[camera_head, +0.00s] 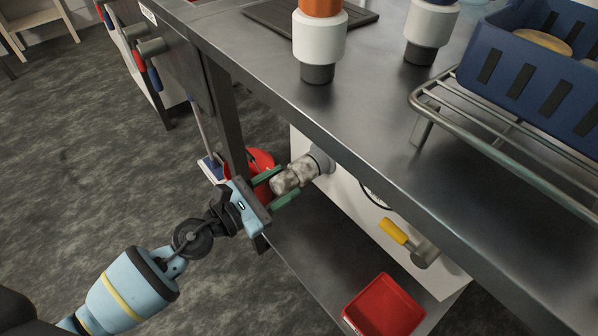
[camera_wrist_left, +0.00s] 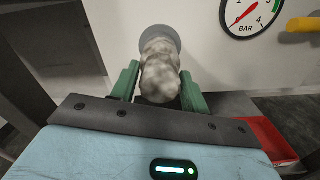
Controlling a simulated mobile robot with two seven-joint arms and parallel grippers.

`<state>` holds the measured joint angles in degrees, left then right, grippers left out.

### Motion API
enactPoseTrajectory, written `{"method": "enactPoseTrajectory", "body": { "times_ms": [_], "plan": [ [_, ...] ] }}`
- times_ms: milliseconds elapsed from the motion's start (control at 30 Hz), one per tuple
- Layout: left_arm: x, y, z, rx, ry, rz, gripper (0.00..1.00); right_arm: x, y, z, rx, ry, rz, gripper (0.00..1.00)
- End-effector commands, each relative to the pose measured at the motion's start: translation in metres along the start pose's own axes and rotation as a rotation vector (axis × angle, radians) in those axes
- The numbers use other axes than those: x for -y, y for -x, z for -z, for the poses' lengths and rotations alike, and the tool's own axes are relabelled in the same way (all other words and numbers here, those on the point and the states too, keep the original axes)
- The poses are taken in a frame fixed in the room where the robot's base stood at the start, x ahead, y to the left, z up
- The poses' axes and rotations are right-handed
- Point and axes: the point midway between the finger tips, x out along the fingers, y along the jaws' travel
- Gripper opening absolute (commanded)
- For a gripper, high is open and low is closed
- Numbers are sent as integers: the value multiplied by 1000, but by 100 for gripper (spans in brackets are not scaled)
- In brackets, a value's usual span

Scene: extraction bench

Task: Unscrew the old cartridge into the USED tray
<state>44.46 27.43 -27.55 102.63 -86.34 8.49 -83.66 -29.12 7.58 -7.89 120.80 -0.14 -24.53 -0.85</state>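The old cartridge (camera_head: 287,180), mottled grey-white, sticks out sideways from a grey round fitting (camera_head: 320,160) on the white panel under the bench. It also shows in the left wrist view (camera_wrist_left: 160,72). My left gripper (camera_head: 288,181) has its two green fingers on either side of the cartridge's outer end. The fingers look spread, with the cartridge between them; firm contact does not show. A red tray (camera_head: 385,306) sits on the lower shelf to the right; its label is not readable. It shows partly in the wrist view (camera_wrist_left: 272,138). My right gripper is not in view.
A yellow-handled valve (camera_head: 394,231) and a pressure gauge (camera_wrist_left: 250,14) are on the panel right of the cartridge. The bench top edge overhangs above. White-and-grey cartridges (camera_head: 319,48) and a blue crate (camera_head: 530,70) stand on top. A red bucket (camera_head: 262,160) is behind my gripper.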

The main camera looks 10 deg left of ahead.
Motion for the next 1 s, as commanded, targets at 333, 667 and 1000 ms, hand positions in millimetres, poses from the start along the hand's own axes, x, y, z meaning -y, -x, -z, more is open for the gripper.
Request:
{"method": "enactPoseTrajectory", "body": {
  "times_ms": [333,667,1000],
  "plan": [
    [0,0,0,0,26,0,11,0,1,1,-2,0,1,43],
    [-1,0,-4,1,692,-2,11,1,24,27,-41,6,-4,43],
    [0,1,1,-1,940,0,62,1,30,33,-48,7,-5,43]
  ]
}}
